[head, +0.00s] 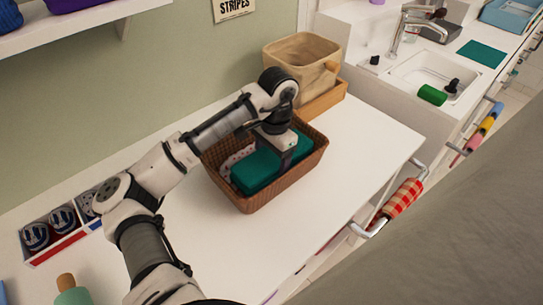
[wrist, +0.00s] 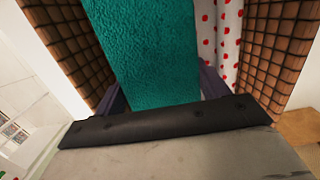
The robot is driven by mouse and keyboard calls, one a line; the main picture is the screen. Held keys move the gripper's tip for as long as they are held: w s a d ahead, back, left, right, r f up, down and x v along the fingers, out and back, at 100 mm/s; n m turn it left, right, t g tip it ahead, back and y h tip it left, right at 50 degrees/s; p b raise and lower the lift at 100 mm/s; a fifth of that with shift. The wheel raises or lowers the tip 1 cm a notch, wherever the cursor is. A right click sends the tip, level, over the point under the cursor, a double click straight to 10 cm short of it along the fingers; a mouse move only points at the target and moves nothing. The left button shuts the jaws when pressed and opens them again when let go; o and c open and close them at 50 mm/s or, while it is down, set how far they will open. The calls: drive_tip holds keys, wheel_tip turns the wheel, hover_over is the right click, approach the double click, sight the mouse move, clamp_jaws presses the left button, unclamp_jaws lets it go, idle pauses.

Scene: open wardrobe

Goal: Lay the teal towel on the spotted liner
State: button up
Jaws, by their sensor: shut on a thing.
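The teal towel (head: 255,172) is a folded block inside the brown woven basket (head: 272,197) on the white counter. In the wrist view the towel (wrist: 155,55) fills the middle, between dark fingers. My gripper (head: 286,158) reaches down into the basket and is shut on the towel. The spotted liner, white with red dots, shows beside the towel in the wrist view (wrist: 228,40) and at the basket's left end in the head view (head: 236,156). Whether the towel's underside touches the liner is hidden.
A beige fabric bin (head: 300,60) in a wooden tray stands behind the basket. A box with rolled striped items (head: 62,220) is at the left. The counter (head: 365,145) right of the basket is clear. A sink (head: 440,75) is further right, and a shelf hangs upper left.

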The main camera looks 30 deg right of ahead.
drive_tip(key=shift+f, duration=0.2)
drive_tip(key=o, duration=1.1)
drive_tip(key=shift+c, duration=0.5)
wheel_tip(320, 180, up, 9)
drive_tip(key=p, duration=0.8)
drive_tip(key=shift+r+p, duration=0.1)
drive_tip(key=shift+p, duration=0.3)
